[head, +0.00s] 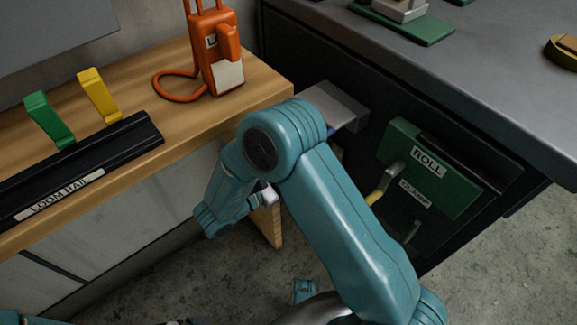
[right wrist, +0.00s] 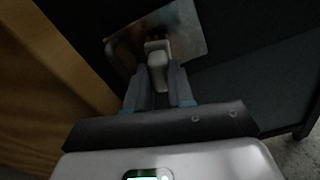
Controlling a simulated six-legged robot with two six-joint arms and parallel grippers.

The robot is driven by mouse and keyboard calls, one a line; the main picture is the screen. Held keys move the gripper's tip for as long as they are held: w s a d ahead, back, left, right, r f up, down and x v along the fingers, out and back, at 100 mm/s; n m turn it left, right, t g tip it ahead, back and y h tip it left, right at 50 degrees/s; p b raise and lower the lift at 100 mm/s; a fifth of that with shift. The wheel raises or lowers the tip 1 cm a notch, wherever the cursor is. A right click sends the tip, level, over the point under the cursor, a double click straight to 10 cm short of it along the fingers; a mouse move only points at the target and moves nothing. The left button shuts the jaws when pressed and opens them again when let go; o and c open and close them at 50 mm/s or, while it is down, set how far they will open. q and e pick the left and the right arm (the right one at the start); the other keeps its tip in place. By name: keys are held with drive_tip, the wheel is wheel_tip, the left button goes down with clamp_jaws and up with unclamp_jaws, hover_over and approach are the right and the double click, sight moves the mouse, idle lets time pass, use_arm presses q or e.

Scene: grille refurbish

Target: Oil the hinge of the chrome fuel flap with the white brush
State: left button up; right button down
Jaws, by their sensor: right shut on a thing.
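In the right wrist view my right gripper (right wrist: 161,72) is shut on a pale handle, which I take as the white brush (right wrist: 158,58). Its dark brownish tip points at a shiny metal plate with brown stains, likely the chrome fuel flap (right wrist: 187,28). The tip overlaps the plate in the picture; I cannot tell whether they touch. In the head view a grey metal piece, likely the same flap (head: 345,104), juts from the dark cabinet side. My right arm hides the gripper and brush there. The hinge is not clear in either view.
A wooden bench (head: 190,105) at left holds an orange pump-like item (head: 222,62), a black rail (head: 100,160), and green and yellow clips.

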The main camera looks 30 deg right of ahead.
drive_tip(key=shift+w+d, duration=0.1)
drive_tip(key=shift+d, duration=0.6)
idle(0.5)
drive_tip(key=s, duration=0.6)
drive_tip(key=shift+s+d, duration=0.25)
drive_tip(key=shift+d, duration=0.1)
drive_tip(key=shift+w, duration=0.1)
